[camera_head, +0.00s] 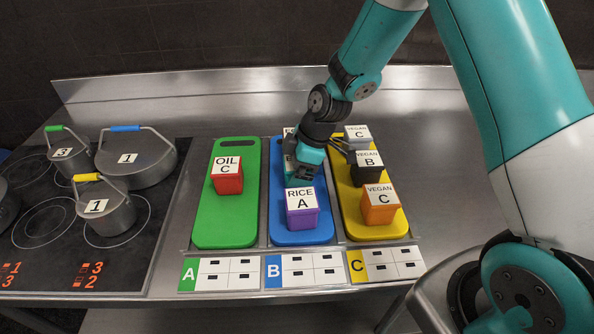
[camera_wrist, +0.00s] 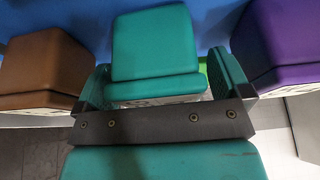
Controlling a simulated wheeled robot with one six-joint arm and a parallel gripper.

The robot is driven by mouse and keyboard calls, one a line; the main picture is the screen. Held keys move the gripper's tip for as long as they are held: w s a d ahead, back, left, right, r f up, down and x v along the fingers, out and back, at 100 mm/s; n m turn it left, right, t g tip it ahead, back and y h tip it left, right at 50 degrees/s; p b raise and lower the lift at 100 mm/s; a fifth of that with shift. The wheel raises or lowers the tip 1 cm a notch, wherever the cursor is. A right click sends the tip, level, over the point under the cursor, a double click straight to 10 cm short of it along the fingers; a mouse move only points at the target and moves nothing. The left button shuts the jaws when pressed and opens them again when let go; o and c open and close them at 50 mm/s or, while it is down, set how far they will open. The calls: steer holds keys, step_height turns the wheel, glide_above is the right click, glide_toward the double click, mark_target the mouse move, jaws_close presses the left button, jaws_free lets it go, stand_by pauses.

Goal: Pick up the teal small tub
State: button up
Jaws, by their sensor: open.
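The teal small tub (camera_wrist: 153,45) fills the upper middle of the wrist view. It sits between the two fingers of my gripper (camera_wrist: 162,78), which are open on either side of it. Whether either finger touches it I cannot tell. In the head view my gripper (camera_head: 308,160) reaches down over the middle of the blue board (camera_head: 301,237), behind the purple tub (camera_head: 302,217). The teal tub is mostly hidden there behind my gripper.
In the wrist view a brown tub (camera_wrist: 42,65) stands close on the left and the purple tub (camera_wrist: 285,45) close on the right. A red tub (camera_head: 228,183) stands on the green board (camera_head: 224,225). Orange (camera_head: 380,214), black and grey tubs stand on the yellow board.

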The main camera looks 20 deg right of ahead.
steer(key=c, duration=1)
steer(key=shift+c, duration=0.6)
steer(key=shift+r, duration=0.1)
